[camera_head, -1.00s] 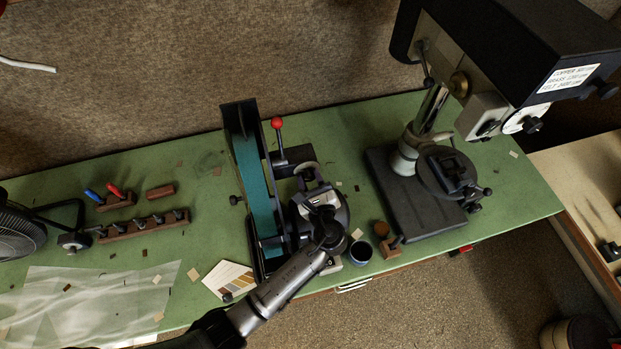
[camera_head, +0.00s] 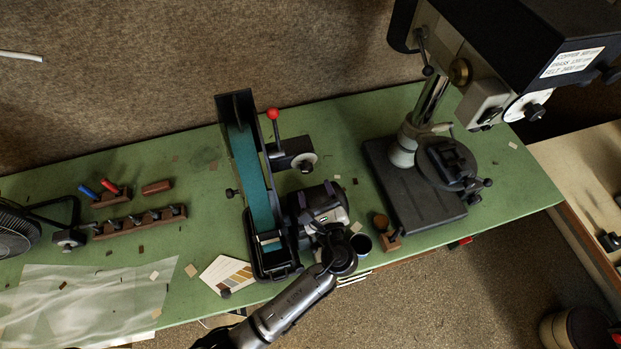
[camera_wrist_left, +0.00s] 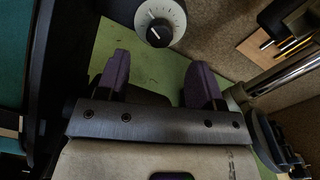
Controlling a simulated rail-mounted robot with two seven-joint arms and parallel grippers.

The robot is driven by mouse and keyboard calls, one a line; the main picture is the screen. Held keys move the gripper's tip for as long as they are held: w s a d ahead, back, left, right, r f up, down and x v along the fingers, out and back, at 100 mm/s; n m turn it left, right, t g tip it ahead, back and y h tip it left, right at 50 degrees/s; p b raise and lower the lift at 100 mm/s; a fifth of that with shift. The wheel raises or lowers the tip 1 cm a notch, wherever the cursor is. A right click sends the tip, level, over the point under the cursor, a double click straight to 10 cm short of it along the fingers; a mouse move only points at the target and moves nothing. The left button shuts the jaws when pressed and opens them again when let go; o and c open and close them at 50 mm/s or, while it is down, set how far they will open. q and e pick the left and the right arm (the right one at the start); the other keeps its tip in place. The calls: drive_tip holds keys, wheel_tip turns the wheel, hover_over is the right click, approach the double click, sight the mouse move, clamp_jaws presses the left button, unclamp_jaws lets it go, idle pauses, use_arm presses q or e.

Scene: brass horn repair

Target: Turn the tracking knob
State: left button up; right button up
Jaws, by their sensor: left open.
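The belt sander (camera_head: 250,180) with a green belt stands in the middle of the bench. On its right side is a round knob with a pale graduated dial (camera_head: 304,162). In the left wrist view a black knob with a white pointer line on a graduated dial (camera_wrist_left: 160,28) is ahead of the fingers. A small black knob (camera_head: 231,193) sticks out on the sander's left side. I cannot tell from markings which is the tracking knob. My left gripper (camera_wrist_left: 160,80) is open and empty, its purple fingers apart and short of the dial. The right gripper is out of view.
A drill press (camera_head: 415,190) stands to the right. A red-tipped lever (camera_head: 273,115) rises behind the dial. A dark cup (camera_head: 361,244) and a wooden block (camera_head: 391,240) stand close to my left arm. Wooden tool racks (camera_head: 140,225) and a fan (camera_head: 18,232) are at left.

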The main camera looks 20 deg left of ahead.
use_arm(q)
drive_tip(key=b+v, duration=0.1)
drive_tip(key=v, duration=0.6)
drive_tip(key=shift+d, duration=0.1)
idle(0.5)
